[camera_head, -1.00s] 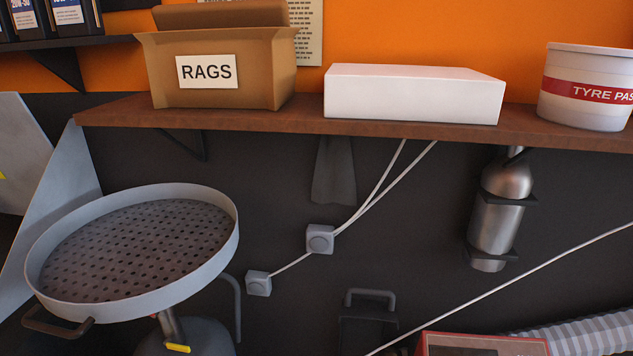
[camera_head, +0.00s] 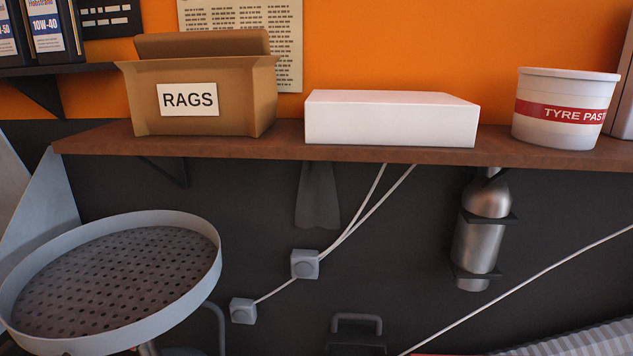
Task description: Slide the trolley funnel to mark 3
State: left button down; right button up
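The trolley funnel is a wide round grey pan (camera_head: 110,280) with a perforated dark plate inside, at the lower left of the head view. Its left edge touches the picture's left border, and its stem is mostly cut off by the bottom edge. No numbered mark shows in this view. Neither of my grippers is in view.
A brown wall shelf (camera_head: 400,153) holds an open RAGS box (camera_head: 240,98), a white box (camera_head: 392,120) and a tyre paste tub (camera_head: 560,125). Below are a metal cylinder (camera_head: 480,240), cables and grey wall sockets (camera_head: 304,264). A grey slanted panel (camera_head: 40,215) stands behind the funnel.

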aim_at(116, 284)
jog(key=j+u, duration=0.1)
jog(key=u, duration=0.8)
jog(key=j+u, duration=0.15)
jog(key=u, duration=0.3)
jog(key=i+l, duration=0.05)
